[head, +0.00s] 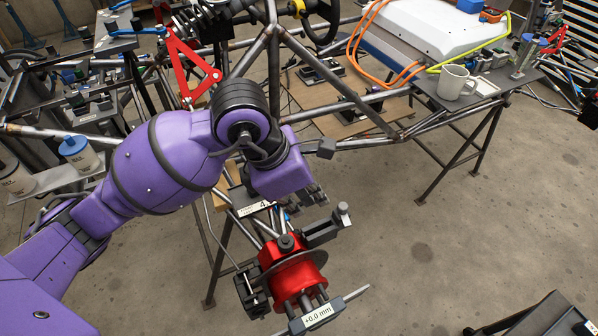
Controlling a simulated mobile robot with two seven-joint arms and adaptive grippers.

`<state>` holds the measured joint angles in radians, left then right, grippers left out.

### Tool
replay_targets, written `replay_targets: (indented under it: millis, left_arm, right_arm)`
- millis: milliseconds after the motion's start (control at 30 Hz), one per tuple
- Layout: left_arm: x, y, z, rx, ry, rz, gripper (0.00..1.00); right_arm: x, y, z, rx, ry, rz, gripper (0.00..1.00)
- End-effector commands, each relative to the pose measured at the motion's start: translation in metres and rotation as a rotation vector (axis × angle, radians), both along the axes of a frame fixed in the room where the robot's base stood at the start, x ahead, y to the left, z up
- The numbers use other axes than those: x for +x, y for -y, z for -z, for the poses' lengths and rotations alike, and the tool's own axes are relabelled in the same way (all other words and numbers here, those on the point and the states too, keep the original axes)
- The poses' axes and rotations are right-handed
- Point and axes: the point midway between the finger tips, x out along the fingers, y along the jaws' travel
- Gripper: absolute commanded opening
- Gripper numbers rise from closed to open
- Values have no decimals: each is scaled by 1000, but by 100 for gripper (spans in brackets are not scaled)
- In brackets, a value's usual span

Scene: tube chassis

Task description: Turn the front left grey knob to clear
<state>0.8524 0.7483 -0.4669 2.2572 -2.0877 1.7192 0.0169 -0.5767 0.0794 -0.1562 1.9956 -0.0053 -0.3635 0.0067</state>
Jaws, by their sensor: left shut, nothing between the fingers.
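A red hub unit (293,272) with a dark disc stands at the front end of the tube chassis. A dark bracket (322,232) on its upper right carries a small grey knob (343,209). A readout plate (322,313) on the hub's front reads "+0.0 mm". My left arm reaches in from the left, and its wrist covers part of the chassis behind the hub. My left gripper (313,197) is small and partly hidden below the purple wrist. It is shut and empty, above and just left of the grey knob. Whether it touches the knob is unclear. My right gripper is not in view.
Chassis tubes (365,110) run behind my arm. A shelf at the right holds a white mug (455,82). A dark box (555,316) sits at the bottom right. The floor between is clear.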

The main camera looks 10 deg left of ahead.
Motion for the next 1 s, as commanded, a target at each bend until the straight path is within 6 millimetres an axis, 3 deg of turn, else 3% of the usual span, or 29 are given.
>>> replay_targets:
  millis: [300,500,1000]
  left_arm:
    - [8,21,54,-2,-5,-1,0]
    - [12,29,78,-2,-4,0,0]
    - [14,32,84,0,-1,0,0]
  right_arm:
    - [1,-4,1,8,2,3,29]
    - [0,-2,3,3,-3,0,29]
    - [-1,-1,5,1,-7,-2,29]
